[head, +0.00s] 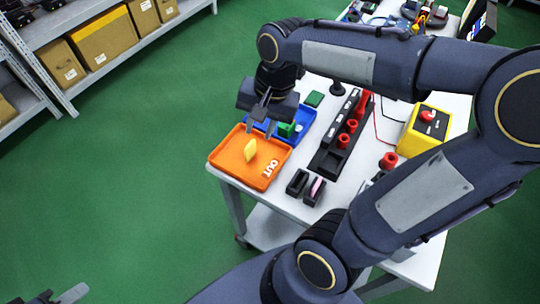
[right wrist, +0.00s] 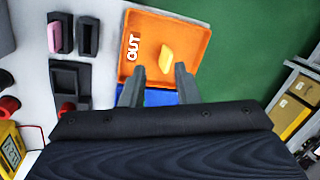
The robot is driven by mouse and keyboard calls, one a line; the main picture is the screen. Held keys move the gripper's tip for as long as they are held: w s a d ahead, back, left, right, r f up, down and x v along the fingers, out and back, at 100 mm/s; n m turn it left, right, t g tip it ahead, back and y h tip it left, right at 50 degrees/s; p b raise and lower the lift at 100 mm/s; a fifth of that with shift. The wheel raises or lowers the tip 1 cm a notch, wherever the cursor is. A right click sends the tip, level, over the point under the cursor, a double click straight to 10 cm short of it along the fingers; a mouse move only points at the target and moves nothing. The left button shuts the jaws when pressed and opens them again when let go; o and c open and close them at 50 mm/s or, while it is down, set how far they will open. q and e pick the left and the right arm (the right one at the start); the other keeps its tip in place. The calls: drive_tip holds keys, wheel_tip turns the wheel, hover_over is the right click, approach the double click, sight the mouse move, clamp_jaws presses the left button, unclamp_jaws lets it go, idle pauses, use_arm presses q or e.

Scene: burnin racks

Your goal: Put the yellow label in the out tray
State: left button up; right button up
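The yellow label (head: 250,150) is in the orange out tray (head: 226,157), which carries the white word OUT. It looks tilted up in the head view; whether it rests on the floor of the tray is hard to tell. The right wrist view also shows the label (right wrist: 166,57) inside the tray (right wrist: 190,28). My right gripper (head: 264,112) is open and empty, above the blue tray beside the out tray. Its two fingers (right wrist: 158,88) stand apart in the right wrist view. My left gripper (head: 66,295) shows only partly at the bottom left.
The blue tray (head: 303,124) holds a green piece (head: 286,130). A black rack (head: 328,160) with red parts stands to its right. Two small black holders (head: 305,187), one with a pink piece, sit near the table edge.

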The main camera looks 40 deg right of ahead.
drive_tip(key=s+a+f+n+t+y, duration=0.1)
drive_tip(key=s+a+n+t, duration=0.2)
drive_tip(key=s+n, duration=0.4)
drive_tip(key=s+a, duration=0.1)
drive_tip(key=s, duration=0.2)
drive_tip(key=shift+s+f+n+t+y, duration=0.15)
drive_tip(key=shift+s+n+t+y, duration=0.15)
drive_tip(key=shift+n+t+y, duration=0.1)
drive_tip(key=shift+d, duration=0.1)
idle(0.4)
